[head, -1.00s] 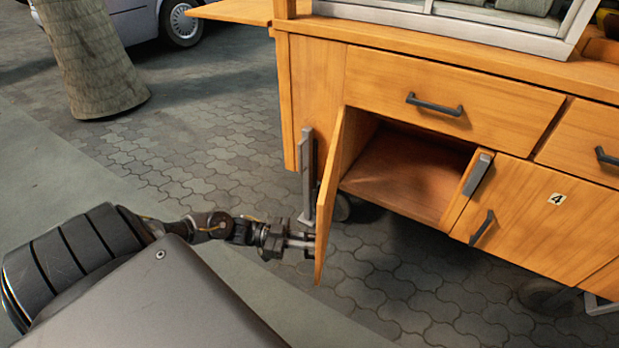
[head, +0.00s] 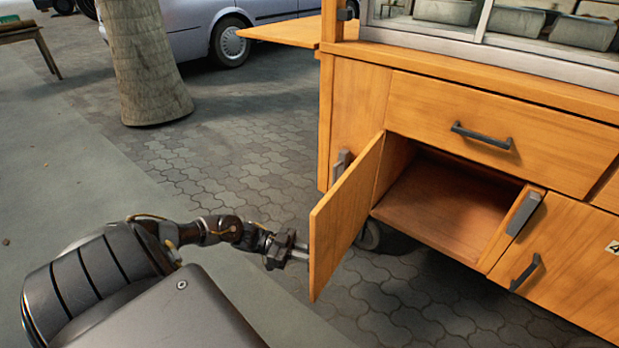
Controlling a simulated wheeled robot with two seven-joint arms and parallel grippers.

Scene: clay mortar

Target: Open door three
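Door three, a plain wooden cabinet door (head: 345,220), stands swung out from the cart, with its inner face showing. The compartment (head: 445,205) behind it is open and empty as far as I see. My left gripper (head: 298,254) is at the outer side of the door, near its free edge. Its fingertips and the door's outer face are hidden behind the door, so I cannot tell whether it holds a handle. My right gripper is not in view.
The wooden cart has a drawer (head: 495,135) above the opening. A neighbouring door (head: 570,260) on the right, with a dark handle, is shut. A tree trunk (head: 145,65) and a car (head: 265,18) stand behind. Paved ground (head: 215,160) left of the cart is clear.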

